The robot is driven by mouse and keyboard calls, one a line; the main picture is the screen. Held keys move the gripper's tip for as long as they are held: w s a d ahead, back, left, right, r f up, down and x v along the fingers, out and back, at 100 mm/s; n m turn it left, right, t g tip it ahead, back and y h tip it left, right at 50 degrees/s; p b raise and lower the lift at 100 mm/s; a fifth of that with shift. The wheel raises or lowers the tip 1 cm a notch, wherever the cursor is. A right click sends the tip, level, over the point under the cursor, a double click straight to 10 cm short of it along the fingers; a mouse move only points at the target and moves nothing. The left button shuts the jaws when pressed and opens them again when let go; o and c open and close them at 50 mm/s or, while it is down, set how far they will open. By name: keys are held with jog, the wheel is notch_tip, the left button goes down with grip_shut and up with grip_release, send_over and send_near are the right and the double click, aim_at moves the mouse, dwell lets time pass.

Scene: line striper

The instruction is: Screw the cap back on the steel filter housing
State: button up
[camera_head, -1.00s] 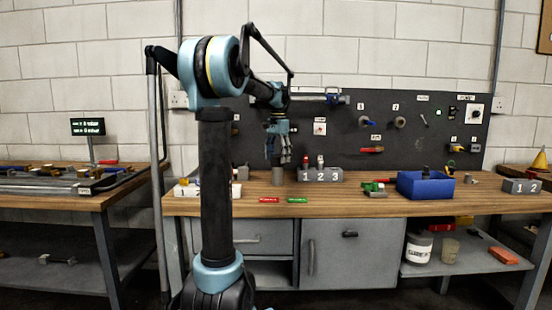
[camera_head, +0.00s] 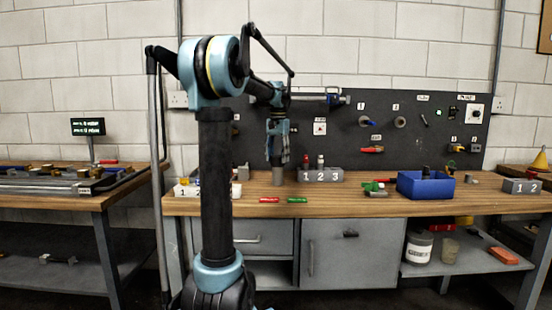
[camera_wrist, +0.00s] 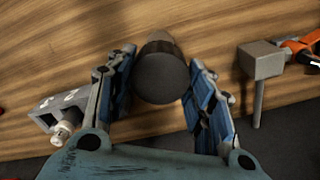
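The steel filter housing (camera_head: 277,177) stands upright on the wooden bench directly below my gripper (camera_head: 278,158). In the wrist view a dark round end face with a brownish metallic side (camera_wrist: 160,78) lies between the two blue-padded fingers of my gripper (camera_wrist: 161,85). I cannot tell whether this face is the cap or the housing's own top. The fingers stand on either side, very close to it; contact on the pads is not clear. No separate cap can be made out with certainty.
A grey block numbered 1 2 3 (camera_head: 320,175) holds small fittings just right of the housing. A grey hammer-like piece (camera_wrist: 262,62) stands on the other side. Red and green tags (camera_head: 297,200) lie in front. A blue bin (camera_head: 425,187) stands farther right.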

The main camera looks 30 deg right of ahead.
jog(key=shift+c, duration=0.6)
jog(key=m, duration=0.4)
jog(key=shift+m, duration=0.4)
jog(key=shift+m, duration=2.2)
jog(key=m, duration=0.4)
jog(key=o, duration=1.4)
jog(key=shift+c, duration=0.2)
